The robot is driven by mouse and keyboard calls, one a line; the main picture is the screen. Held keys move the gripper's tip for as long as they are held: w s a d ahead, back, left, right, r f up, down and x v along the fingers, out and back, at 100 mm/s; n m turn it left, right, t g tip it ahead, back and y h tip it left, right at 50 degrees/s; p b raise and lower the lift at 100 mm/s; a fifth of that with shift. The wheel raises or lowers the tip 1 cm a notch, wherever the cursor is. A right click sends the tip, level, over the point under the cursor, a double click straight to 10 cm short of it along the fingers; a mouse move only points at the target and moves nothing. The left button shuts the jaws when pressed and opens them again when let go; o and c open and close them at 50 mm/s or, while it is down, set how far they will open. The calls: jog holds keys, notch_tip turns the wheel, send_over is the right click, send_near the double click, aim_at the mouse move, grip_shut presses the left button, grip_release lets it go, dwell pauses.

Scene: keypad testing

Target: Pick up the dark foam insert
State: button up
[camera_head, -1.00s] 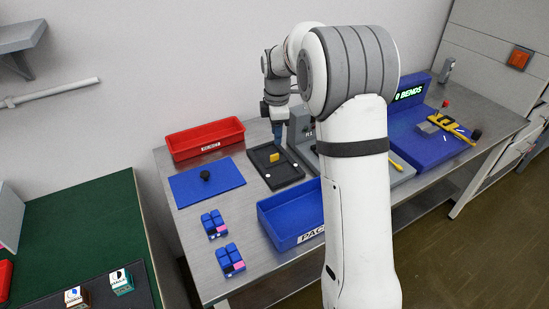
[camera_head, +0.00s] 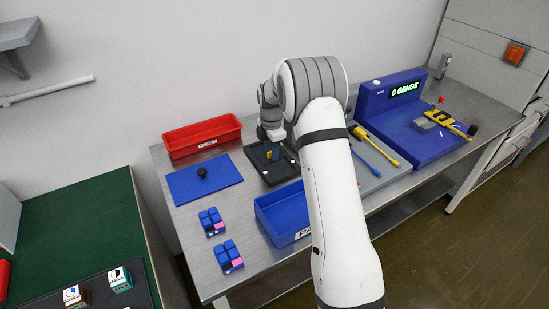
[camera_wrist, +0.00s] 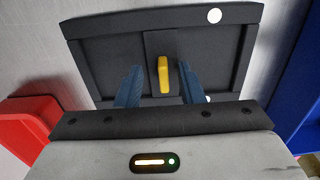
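The dark foam insert (camera_head: 256,163) appears as a flat black square piece with a raised rim, lying on the grey bench. In the wrist view the dark foam insert (camera_wrist: 100,62) fills the upper middle. A yellow upright tab (camera_wrist: 163,75) stands on a dark strip across its middle. My gripper (camera_wrist: 161,70) is open, its two blue fingers on either side of the yellow tab with a gap to each side. In the head view my gripper (camera_head: 271,152) is low over the insert, partly hidden by my wrist.
A red bin (camera_head: 203,136) stands behind, left of the insert. A blue mat (camera_head: 190,187) with a black knob lies left. A blue tray (camera_head: 268,216) is in front. A grey fixture with yellow and blue tools (camera_head: 372,150) and a blue bending tester (camera_head: 405,120) stand right.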

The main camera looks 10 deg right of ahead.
jog(key=shift+c, duration=0.3)
grip_shut()
dwell(0.3)
